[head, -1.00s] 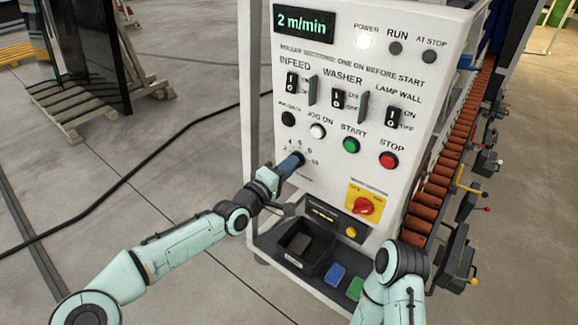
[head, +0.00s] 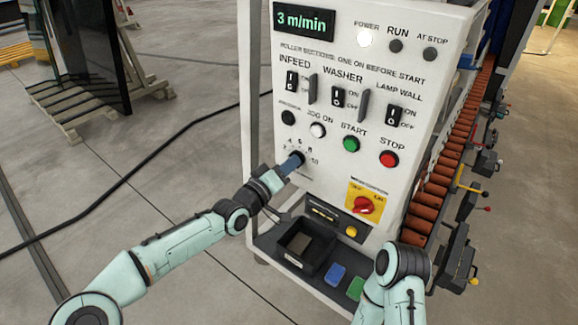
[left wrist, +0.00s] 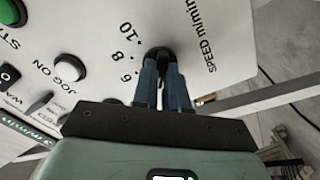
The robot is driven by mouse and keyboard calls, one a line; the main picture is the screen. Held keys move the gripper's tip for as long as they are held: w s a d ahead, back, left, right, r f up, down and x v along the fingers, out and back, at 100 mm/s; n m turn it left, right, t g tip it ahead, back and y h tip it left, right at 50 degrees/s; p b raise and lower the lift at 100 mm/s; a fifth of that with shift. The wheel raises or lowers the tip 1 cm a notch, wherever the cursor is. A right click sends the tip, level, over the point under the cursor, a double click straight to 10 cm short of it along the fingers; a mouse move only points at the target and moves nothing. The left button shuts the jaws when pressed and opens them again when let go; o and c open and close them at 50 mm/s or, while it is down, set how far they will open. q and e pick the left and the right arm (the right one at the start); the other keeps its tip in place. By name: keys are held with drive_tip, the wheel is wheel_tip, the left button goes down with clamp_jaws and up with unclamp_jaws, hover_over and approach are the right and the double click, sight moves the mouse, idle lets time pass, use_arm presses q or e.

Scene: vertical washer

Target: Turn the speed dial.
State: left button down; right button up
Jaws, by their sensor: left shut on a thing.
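The black speed dial (left wrist: 159,54) sits low on the white control panel, with printed numbers around it and a "SPEED m/min" label beside it. It also shows in the head view (head: 299,156), partly hidden by my fingers. My left gripper (head: 290,163) is shut on the dial. In the left wrist view its two blue-grey fingers (left wrist: 163,68) sit on either side of the knob. The green display (head: 303,20) at the panel's top reads 3 m/min. My right arm shows at the bottom right, but its gripper cannot be seen.
The panel carries a green START button (head: 351,144), a red STOP button (head: 389,159), several switches and a red rotary switch (head: 363,205) on yellow. Below stands a shelf with a black bin (head: 305,247) and blue and green blocks. A roller conveyor (head: 437,172) runs along the right.

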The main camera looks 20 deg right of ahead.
use_arm(q)
drive_tip(key=shift+m+b, duration=0.9)
drive_tip(key=shift+m, duration=8.1)
use_arm(e)
drive_tip(key=shift+s+f, duration=0.8)
drive_tip(key=shift+f, duration=0.35)
use_arm(q)
drive_tip(key=c, duration=1.2)
unclamp_jaws()
drive_tip(key=shift+o, duration=0.2)
